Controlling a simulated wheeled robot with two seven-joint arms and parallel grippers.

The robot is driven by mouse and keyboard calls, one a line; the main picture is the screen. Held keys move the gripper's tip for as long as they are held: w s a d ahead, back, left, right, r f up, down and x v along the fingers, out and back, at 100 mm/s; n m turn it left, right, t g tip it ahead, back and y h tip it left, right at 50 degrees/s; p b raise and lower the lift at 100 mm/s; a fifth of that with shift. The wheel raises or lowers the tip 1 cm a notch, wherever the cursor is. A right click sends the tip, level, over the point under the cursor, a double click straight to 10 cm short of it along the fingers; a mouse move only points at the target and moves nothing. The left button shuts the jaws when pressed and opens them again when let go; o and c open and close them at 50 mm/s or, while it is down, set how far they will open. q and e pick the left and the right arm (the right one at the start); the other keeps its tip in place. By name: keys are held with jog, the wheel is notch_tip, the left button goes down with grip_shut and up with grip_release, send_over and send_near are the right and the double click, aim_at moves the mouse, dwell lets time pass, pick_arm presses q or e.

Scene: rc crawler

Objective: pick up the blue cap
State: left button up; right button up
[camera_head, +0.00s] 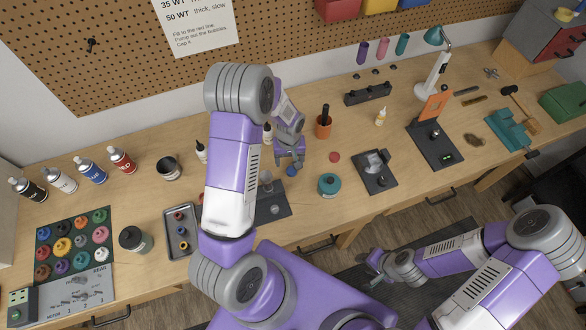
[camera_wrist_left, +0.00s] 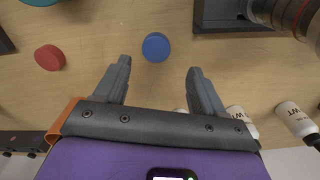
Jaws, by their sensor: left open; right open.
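The blue cap (camera_wrist_left: 156,47) is a small round disc lying flat on the wooden table, just beyond and between my left fingertips in the left wrist view. In the head view the blue cap (camera_head: 291,171) shows beside my left gripper (camera_head: 289,162), partly hidden by it. My left gripper (camera_wrist_left: 159,66) is open, with nothing between its fingers. My right gripper (camera_head: 370,266) is open and empty, off the table's front edge over the floor.
A red cap (camera_head: 335,157) lies to the right of the blue one. A teal jar (camera_head: 329,185) stands nearby. A dark mat (camera_head: 274,207) lies in front, and an orange cup (camera_head: 323,128) and small bottles stand behind.

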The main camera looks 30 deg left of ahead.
aim_at(292, 169)
pick_arm(q)
jog(key=f, duration=0.5)
jog(key=shift+d+p, duration=0.3)
jog(key=shift+p, duration=0.05)
jog(key=shift+r, duration=0.1)
jog(key=shift+c, duration=0.3)
jog(key=c, duration=1.1)
jog(key=shift+o, duration=0.2)
jog(key=shift+w, duration=0.1)
jog(key=shift+r, duration=0.1)
